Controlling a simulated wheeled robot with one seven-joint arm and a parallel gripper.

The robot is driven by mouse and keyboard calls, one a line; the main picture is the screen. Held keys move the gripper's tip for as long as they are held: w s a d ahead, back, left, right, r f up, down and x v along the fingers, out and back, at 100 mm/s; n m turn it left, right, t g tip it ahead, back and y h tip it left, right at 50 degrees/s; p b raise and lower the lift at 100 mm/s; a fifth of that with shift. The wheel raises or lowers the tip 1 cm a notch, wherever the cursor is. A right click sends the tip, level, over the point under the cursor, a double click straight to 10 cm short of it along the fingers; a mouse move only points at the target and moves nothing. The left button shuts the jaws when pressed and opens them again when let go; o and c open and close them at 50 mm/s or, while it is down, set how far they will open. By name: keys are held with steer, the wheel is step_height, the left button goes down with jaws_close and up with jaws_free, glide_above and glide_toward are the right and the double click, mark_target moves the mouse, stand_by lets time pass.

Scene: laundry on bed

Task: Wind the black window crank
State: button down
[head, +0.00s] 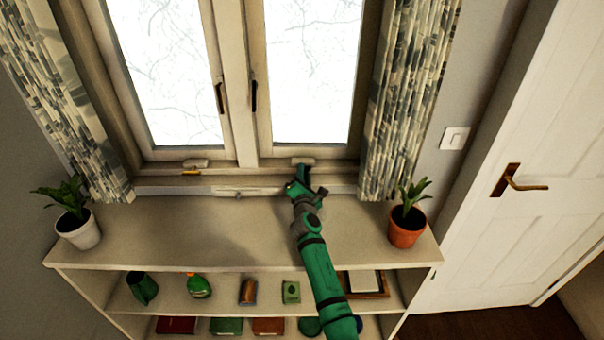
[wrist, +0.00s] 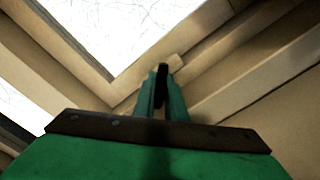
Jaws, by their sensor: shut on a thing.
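My gripper (head: 303,180), green with dark parts, is at the sill below the right window pane. In the wrist view its two green fingers (wrist: 162,100) are closed together on the black window crank (wrist: 162,72). Only a small dark end of the crank shows between the fingertips, in front of the pale window frame. In the head view the crank is hidden by my gripper. A light crank housing (head: 303,161) sits on the frame just beyond my gripper.
A yellow crank (head: 191,171) lies at the left pane's sill. Two dark upright handles (head: 219,97) (head: 254,95) are on the window frames. A white-potted plant (head: 78,230) and a terracotta-potted plant (head: 407,228) stand on the shelf top (head: 190,235), which is clear between them. Curtains (head: 415,90) hang at both sides.

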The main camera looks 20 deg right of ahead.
steer(key=shift+f+m, duration=0.15)
steer(key=shift+m, duration=0.15)
steer(key=m, duration=0.4)
steer(key=shift+f, duration=0.1)
steer(key=shift+s+d+f+m, duration=0.1)
steer(key=shift+m, duration=1.7)
steer(key=shift+f, duration=0.15)
steer(key=c, duration=1.9)
jaws_free()
steer(key=shift+m, duration=0.3)
steer(key=shift+o, duration=0.5)
steer(key=shift+r, duration=0.2)
steer(key=shift+r, duration=0.15)
